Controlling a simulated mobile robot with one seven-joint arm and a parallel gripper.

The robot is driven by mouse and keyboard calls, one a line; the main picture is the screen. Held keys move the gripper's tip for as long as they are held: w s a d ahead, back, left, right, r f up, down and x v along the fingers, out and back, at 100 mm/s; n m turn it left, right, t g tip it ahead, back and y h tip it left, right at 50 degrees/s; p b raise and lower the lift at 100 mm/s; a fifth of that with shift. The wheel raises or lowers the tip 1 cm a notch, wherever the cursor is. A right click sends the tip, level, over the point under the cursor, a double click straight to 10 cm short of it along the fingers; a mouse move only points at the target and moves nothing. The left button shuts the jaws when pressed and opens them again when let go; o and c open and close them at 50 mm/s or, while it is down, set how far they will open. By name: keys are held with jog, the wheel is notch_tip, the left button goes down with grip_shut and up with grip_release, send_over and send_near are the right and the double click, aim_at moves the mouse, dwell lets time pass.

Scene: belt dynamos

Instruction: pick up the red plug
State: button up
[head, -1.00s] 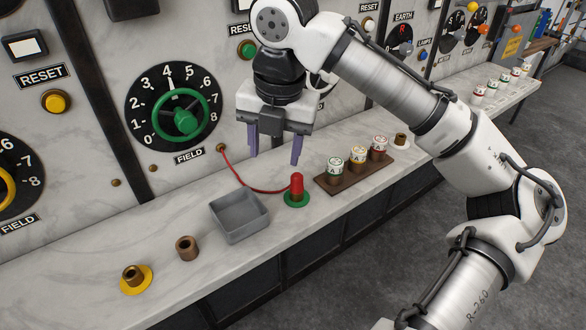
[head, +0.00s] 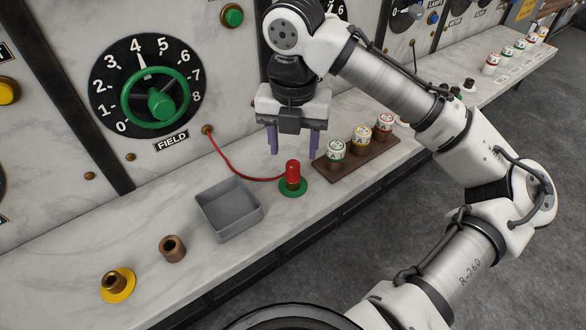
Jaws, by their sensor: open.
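The red plug (head: 292,172) stands upright on a green round base (head: 293,188) on the marble ledge. A red cord (head: 237,169) runs from it to a socket in the panel under the FIELD dial. My gripper (head: 294,152) hangs above and slightly behind the plug, fingers pointing down. Its two purple fingers are apart with nothing between them. The fingertips appear close to the plug's top, but I cannot tell the exact gap.
A grey open tray (head: 229,236) sits just left of the plug. A brown rack (head: 352,160) with several labelled jars stands close on the right. A brown ring (head: 172,248) and a yellow-based socket (head: 117,285) are further left. The panel with a green handwheel (head: 158,102) rises behind.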

aim_at(293, 163)
jog(key=shift+f+p, duration=0.45)
jog(key=shift+f, duration=2.3)
grip_shut()
